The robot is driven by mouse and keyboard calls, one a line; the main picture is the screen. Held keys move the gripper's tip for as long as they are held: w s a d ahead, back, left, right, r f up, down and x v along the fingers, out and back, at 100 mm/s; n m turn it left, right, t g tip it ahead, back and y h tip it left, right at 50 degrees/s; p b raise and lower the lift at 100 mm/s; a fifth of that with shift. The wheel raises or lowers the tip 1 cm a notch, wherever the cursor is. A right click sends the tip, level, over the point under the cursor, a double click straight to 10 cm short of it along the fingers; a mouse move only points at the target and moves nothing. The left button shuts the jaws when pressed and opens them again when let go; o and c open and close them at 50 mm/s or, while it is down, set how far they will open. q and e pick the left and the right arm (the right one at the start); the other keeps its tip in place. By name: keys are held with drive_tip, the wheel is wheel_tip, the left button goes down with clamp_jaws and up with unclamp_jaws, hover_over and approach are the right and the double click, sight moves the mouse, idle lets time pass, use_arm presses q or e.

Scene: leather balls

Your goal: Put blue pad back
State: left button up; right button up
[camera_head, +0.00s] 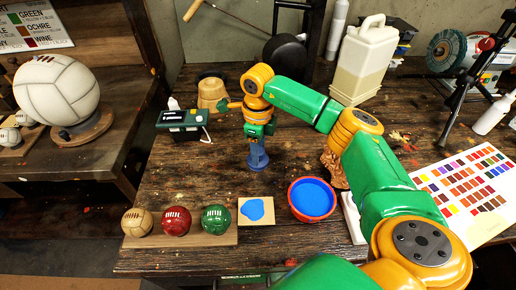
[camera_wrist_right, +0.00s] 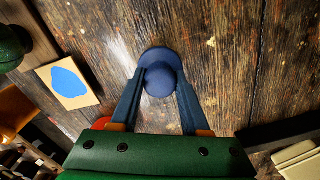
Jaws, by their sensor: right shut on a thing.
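The blue pad (camera_head: 258,163) is a dark blue piece with a round knob and a wider base. In the head view it is upright at or just above the table, in the middle; I cannot tell whether it touches. My right gripper (camera_head: 258,147) points down over it. In the right wrist view the blue pad (camera_wrist_right: 160,78) sits between the two fingers of my right gripper (camera_wrist_right: 160,88), which are shut on its knob. Its underside is hidden. My left gripper is not in view.
A red bowl of blue paint (camera_head: 312,199) and a card with a blue patch (camera_head: 256,210) lie in front. A board (camera_head: 190,241) holds tan, red and green balls. A dark green box (camera_head: 183,119) and a large jug (camera_head: 363,65) stand behind. Table left of the pad is clear.

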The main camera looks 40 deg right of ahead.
drive_tip(key=shift+f, duration=0.1)
drive_tip(key=o, duration=1.2)
drive_tip(key=shift+a, duration=0.1)
drive_tip(key=shift+r, duration=0.2)
drive_tip(key=shift+w+r, duration=0.1)
drive_tip(key=shift+r, duration=0.25)
wheel_tip(320, 180, up, 7)
drive_tip(key=shift+f+b, duration=0.2)
drive_tip(key=shift+b, duration=0.5)
wheel_tip(320, 180, up, 5)
drive_tip(key=shift+f+p, duration=0.15)
drive_tip(key=shift+p, duration=0.5)
